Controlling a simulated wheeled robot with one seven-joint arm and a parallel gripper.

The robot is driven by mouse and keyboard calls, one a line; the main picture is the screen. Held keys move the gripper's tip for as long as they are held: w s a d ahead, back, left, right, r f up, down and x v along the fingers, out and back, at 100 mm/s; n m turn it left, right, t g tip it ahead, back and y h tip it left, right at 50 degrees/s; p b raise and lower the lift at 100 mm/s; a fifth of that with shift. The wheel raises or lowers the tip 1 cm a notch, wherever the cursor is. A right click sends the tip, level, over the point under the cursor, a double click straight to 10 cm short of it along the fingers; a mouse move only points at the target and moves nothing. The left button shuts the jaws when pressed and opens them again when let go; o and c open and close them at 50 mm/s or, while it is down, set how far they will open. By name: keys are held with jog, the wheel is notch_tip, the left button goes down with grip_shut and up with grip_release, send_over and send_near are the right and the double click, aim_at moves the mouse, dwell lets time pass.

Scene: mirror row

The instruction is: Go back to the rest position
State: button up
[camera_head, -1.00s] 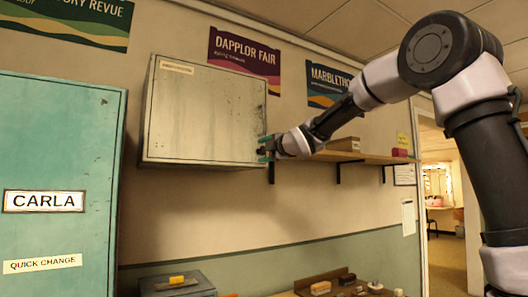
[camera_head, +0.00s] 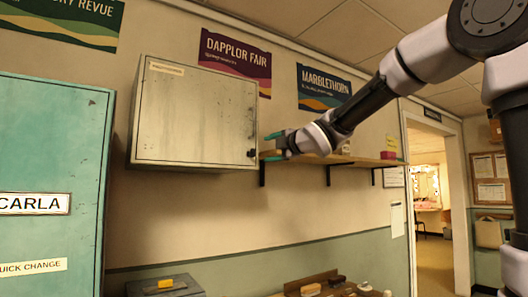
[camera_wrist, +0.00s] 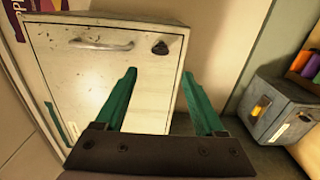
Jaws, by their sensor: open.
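My gripper (camera_head: 272,147) is open, with nothing between its green fingers. In the head view it is just right of the grey wall cabinet (camera_head: 190,115), with a small gap in the picture. The cabinet's door looks shut, and a dark knob (camera_head: 252,153) shows at its lower right. In the wrist view, the open fingers (camera_wrist: 162,90) point at a pale worn panel (camera_wrist: 85,75) with a bar handle (camera_wrist: 100,45) and a dark latch (camera_wrist: 160,47). My arm reaches in from the upper right.
A wall shelf (camera_head: 365,161) with a red box (camera_head: 388,155) runs behind and below the arm. A teal locker (camera_head: 50,150) stands at the left. A grey box (camera_head: 165,287) sits below the cabinet. A doorway (camera_head: 440,200) opens at the right.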

jog(key=shift+s+d, duration=0.15)
jog(key=shift+d, duration=0.05)
dwell(0.4)
jog(key=s+d+f+m+g+h, duration=0.1)
jog(key=s+d+f+m+h, duration=0.35)
jog(key=d+m, duration=0.4)
jog(key=s+d+f+m+g+h, duration=0.1)
jog(key=s+d+f+m+h, duration=0.35)
jog(key=d+m, duration=0.4)
jog(key=s+d+f+m+g, duration=0.3)
jog(key=s+f+m, duration=0.3)
jog(key=s, duration=0.3)
jog(key=s+d+f+m+g+y, duration=0.1)
jog(key=s+d+f+m+g, duration=0.1)
jog(key=s+f+m, duration=0.4)
jog(key=s+d+f, duration=0.1)
jog(key=s+f, duration=0.1)
jog(key=s, duration=0.1)
jog(key=shift+d+g, duration=0.4)
jog(key=shift+s+f, duration=0.1)
